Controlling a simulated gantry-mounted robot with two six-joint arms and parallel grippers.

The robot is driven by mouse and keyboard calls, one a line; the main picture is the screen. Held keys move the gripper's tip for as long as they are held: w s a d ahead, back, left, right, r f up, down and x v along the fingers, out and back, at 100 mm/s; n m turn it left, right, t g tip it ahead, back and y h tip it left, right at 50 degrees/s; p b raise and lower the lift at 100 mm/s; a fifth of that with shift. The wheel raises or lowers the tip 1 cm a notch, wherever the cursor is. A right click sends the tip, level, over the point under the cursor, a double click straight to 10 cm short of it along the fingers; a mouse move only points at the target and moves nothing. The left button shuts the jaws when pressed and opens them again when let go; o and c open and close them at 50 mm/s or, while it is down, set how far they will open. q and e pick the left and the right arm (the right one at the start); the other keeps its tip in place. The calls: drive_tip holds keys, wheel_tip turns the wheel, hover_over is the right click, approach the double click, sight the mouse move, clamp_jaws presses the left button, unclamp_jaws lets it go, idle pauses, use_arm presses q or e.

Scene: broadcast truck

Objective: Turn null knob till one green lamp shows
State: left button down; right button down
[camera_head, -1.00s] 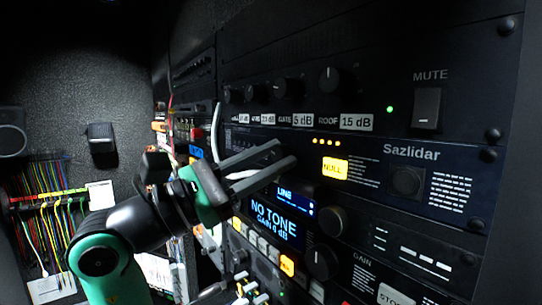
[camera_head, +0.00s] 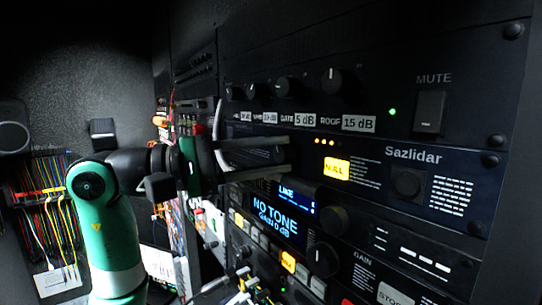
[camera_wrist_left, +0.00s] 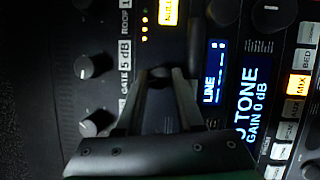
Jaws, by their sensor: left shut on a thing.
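My left gripper (camera_head: 284,157) reaches in from the left at the rack's middle unit, its two fingers one above the other and nearly level. In the left wrist view, the gripper (camera_wrist_left: 164,76) is shut on a small dark knob (camera_wrist_left: 160,72), the null knob by its place near the lit label. Its pointer mark cannot be made out. The amber NULL label (camera_head: 337,168) is lit to the right of the fingertips. A short row of small lamps (camera_head: 325,142) above it glows amber; no green shows in that row. My right gripper is not in view.
The upper unit has several knobs (camera_head: 331,78), a steady green light (camera_head: 392,111) and a MUTE button (camera_head: 429,112). Below the gripper are the blue NO TONE display (camera_head: 278,218) and more knobs (camera_head: 322,259). Coloured cables (camera_head: 45,205) hang at the left wall.

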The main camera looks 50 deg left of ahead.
use_arm(q)
drive_tip(key=shift+r+m+g, duration=0.1)
drive_tip(key=shift+m+g, duration=0.2)
drive_tip(key=shift+m, duration=1)
drive_tip(key=shift+y, duration=0.3)
drive_tip(key=c, duration=0.5)
unclamp_jaws()
drive_tip(key=shift+c, duration=0.2)
drive_tip(key=b+v, duration=0.3)
drive_tip(key=v, duration=0.8)
drive_tip(key=shift+s+a+b, duration=0.2)
drive_tip(key=shift+s+b, duration=0.05)
drive_tip(key=shift+b, duration=0.05)
drive_tip(key=shift+r, duration=0.1)
